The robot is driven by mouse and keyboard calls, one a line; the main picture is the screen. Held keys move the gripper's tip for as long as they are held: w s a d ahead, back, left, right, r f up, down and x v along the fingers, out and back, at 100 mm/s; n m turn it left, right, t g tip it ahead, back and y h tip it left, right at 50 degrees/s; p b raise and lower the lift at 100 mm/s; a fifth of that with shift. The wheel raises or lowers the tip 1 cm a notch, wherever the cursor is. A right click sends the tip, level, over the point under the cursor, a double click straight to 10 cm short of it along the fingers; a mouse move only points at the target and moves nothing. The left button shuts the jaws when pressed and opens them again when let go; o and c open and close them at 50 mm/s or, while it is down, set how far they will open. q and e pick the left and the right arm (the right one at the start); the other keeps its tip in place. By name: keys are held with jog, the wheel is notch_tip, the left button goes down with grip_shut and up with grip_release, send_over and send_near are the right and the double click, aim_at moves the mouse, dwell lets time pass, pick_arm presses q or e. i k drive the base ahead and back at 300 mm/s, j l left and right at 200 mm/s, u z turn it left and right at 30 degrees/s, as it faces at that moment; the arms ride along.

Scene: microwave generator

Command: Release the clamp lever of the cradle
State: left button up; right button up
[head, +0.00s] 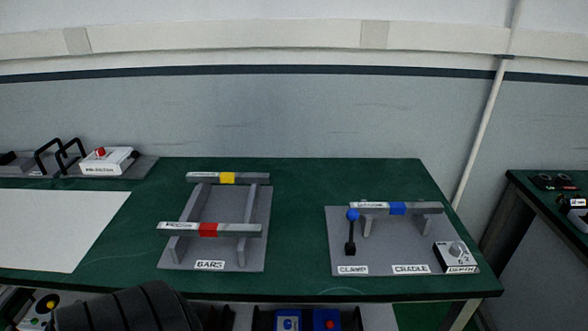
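The cradle (368,228) stands on a grey plate (395,250) at the right of the green table. A grey bar with a blue band (397,208) lies across its supports. The clamp lever (352,215) is at the plate's left, above the "CLAMP" label. It has a blue ball knob on top and a black foot, and stands about upright in front of the bar's left end. Whether it touches the bar cannot be told. Neither of my grippers is in view.
The "BARS" rack (215,252) to the left holds bars with red and yellow bands. A white sheet (55,225) lies farther left. Green table (300,225) is bare between rack and cradle.

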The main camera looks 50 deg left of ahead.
aim_at(352, 214)
jog(key=u, duration=1.15)
